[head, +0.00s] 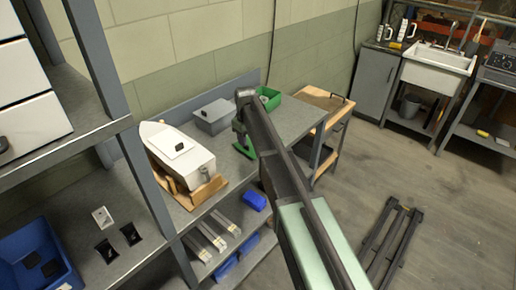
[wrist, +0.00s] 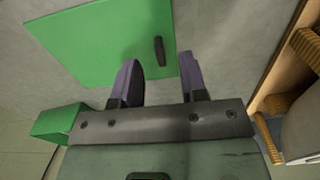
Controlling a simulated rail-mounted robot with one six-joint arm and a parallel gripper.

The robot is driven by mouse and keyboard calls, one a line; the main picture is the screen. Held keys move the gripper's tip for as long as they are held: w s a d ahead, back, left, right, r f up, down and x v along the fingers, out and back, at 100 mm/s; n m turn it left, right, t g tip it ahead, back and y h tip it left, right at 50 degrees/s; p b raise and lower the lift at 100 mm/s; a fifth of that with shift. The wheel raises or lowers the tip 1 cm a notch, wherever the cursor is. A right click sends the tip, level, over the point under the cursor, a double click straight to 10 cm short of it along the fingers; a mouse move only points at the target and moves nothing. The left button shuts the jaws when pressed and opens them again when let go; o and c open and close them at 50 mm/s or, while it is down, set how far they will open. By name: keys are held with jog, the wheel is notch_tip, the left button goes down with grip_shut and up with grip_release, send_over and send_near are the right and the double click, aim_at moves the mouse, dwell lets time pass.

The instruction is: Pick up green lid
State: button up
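The green lid (wrist: 105,40) lies flat on the grey bench top in the wrist view, with a short dark handle (wrist: 160,50) standing on it. My gripper (wrist: 159,60) is open, its two purple-grey fingers apart. The fingertips overlap the lid's near part in the picture, with the handle between and slightly beyond them. I cannot tell whether they touch the lid. In the head view, green parts of the lid (head: 249,153) show beside my arm, which hides the rest. The gripper's fingers cannot be made out there.
A green bin (head: 270,97) stands behind my arm at the bench's back; its side shows in the wrist view (wrist: 58,122). A white boat model (head: 178,150) on a wooden cradle (wrist: 308,47) and a grey lidded box (head: 214,117) share the bench. A shelf post (head: 148,180) rises left.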

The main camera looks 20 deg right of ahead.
aim_at(248, 146)
notch_tip(248, 146, down, 4)
jog(key=b, duration=0.3)
jog(key=shift+f, duration=0.2)
jog(key=shift+r, duration=0.25)
grip_shut()
jog(key=shift+r+p, duration=0.1)
jog(key=shift+p, duration=0.2)
